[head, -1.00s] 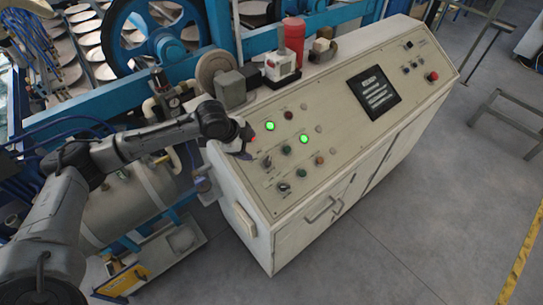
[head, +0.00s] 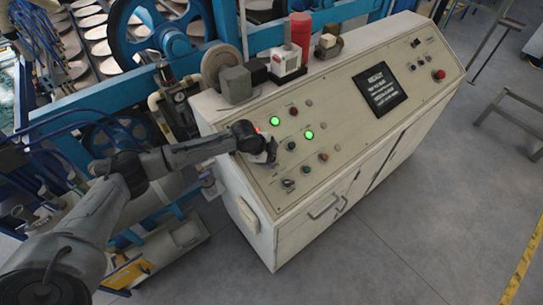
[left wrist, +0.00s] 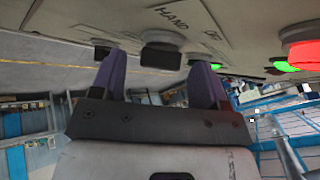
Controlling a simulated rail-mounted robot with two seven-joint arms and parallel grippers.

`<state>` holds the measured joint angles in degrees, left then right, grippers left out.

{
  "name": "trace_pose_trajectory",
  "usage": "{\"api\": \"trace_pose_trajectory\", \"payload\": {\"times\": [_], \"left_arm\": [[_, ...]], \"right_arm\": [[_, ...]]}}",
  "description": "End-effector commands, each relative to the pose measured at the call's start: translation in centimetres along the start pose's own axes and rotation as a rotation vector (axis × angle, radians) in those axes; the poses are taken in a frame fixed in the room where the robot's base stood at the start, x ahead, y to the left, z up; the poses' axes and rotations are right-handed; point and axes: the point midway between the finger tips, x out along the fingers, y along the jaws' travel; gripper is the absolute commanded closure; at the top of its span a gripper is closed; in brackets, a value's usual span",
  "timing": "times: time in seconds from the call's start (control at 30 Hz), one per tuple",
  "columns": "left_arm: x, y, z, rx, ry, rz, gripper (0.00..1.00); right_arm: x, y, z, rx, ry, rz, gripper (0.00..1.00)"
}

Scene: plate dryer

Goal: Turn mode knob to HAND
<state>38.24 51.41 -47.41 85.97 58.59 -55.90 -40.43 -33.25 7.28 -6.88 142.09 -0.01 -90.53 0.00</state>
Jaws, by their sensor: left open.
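The mode knob (left wrist: 161,56) is a dark knob on the beige panel in the left wrist view. The word HAND is printed by it, and another label, seemingly OFF, stands to its right. My left gripper (left wrist: 158,62) is open, with its two purple-grey fingers on either side of the knob in that view. I cannot tell whether they touch it. In the head view my left gripper (head: 269,153) is over the lower left of the control panel (head: 345,133) and hides this knob. My right gripper is not in view.
A second dark knob (head: 289,184) is just below the gripper. Lit green buttons (head: 309,135) and small coloured buttons lie to the right and above. A screen (head: 381,89) and a red button (head: 439,74) are farther right. A grey motor block (head: 236,85) stands behind the panel.

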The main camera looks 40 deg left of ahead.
Motion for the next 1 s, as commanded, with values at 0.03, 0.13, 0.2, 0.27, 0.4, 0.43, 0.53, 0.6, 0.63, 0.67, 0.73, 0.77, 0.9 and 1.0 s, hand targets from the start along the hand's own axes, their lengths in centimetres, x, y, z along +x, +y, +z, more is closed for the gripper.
{"api": "trace_pose_trajectory", "payload": {"times": [0.03, 0.13, 0.2, 0.27, 0.4, 0.43, 0.53, 0.6, 0.63, 0.67, 0.73, 0.77, 0.9, 1.0], "left_arm": [[0.37, 0.01, -0.03, -0.001, 0.000, 0.000, 0.32], [0.79, 0.00, 0.01, 0.000, 0.000, -0.001, 0.32], [0.94, 0.00, 0.00, 0.000, 0.000, -0.001, 0.32], [1.00, 0.01, -0.01, 0.001, 0.000, -0.001, 0.32], [1.02, 0.01, 0.00, 0.001, 0.000, -0.001, 0.32], [1.01, 0.01, 0.00, 0.001, 0.000, -0.001, 0.32], [1.01, 0.01, 0.00, 0.001, 0.000, -0.001, 0.36], [1.00, 0.01, 0.00, 0.001, 0.000, -0.001, 0.42], [1.00, 0.01, 0.01, 0.000, 0.000, -0.001, 0.45], [1.00, 0.01, 0.01, 0.000, 0.000, -0.001, 0.48], [1.00, 0.01, 0.01, 0.000, 0.000, -0.001, 0.55], [1.00, 0.01, 0.01, 0.000, -0.001, 0.000, 0.58], [0.99, 0.02, 0.01, 0.000, 0.000, 0.000, 0.71], [0.99, 0.02, 0.01, 0.000, 0.000, 0.000, 0.81]], "right_arm": [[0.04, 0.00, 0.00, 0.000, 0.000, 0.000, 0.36], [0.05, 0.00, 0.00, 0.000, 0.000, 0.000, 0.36], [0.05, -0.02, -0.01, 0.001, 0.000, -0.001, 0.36], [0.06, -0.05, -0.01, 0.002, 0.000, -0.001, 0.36], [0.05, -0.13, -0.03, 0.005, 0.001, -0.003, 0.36], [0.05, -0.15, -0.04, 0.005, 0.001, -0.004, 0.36], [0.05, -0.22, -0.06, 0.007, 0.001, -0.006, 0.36], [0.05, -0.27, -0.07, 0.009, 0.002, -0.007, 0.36], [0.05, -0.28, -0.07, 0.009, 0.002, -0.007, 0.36], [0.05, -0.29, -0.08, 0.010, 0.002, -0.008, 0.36], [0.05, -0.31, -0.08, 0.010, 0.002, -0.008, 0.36], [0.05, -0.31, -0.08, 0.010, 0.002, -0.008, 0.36], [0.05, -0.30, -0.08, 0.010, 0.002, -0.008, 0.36], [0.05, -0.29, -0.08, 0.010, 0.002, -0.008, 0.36]]}}
